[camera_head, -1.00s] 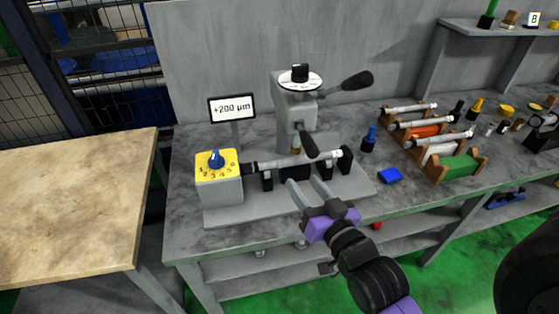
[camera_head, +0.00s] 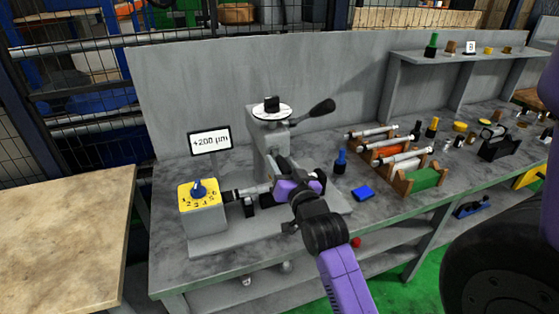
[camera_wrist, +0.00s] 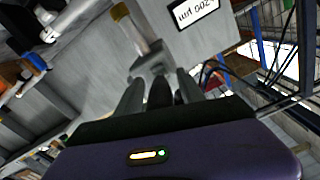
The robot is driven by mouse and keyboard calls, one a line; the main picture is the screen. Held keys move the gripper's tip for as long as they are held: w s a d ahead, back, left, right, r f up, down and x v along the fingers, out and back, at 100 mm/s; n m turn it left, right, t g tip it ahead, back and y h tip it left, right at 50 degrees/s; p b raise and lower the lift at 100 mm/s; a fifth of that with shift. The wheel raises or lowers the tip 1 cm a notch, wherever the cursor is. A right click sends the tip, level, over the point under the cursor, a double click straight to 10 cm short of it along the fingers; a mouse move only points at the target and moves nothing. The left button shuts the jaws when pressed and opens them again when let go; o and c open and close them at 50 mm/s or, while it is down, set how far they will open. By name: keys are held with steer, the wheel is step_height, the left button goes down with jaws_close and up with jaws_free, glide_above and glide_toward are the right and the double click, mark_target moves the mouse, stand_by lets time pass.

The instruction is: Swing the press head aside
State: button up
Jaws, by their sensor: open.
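The grey press head (camera_head: 268,130) stands on the machine, with a white dial on top and a long black lever (camera_head: 315,112) pointing to the right. My gripper (camera_head: 280,172) is at the front of the press head, low down, and hides its lower front and part of the shaft below. In the wrist view my gripper (camera_wrist: 160,88) is open, its two grey fingers apart. A dark handle-like piece (camera_wrist: 160,92) shows between the fingers, in front of a grey block. I cannot tell whether the fingers touch it.
A yellow numbered dial box (camera_head: 200,195) and a "+200 µm" display (camera_head: 210,142) stand at the left. A wooden table (camera_head: 60,235) is at the left.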

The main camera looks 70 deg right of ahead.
steer(key=shift+w+d, duration=0.3)
steer(key=shift+d, duration=0.1)
steer(key=shift+c, duration=0.3)
jaws_close()
stand_by(1.0)
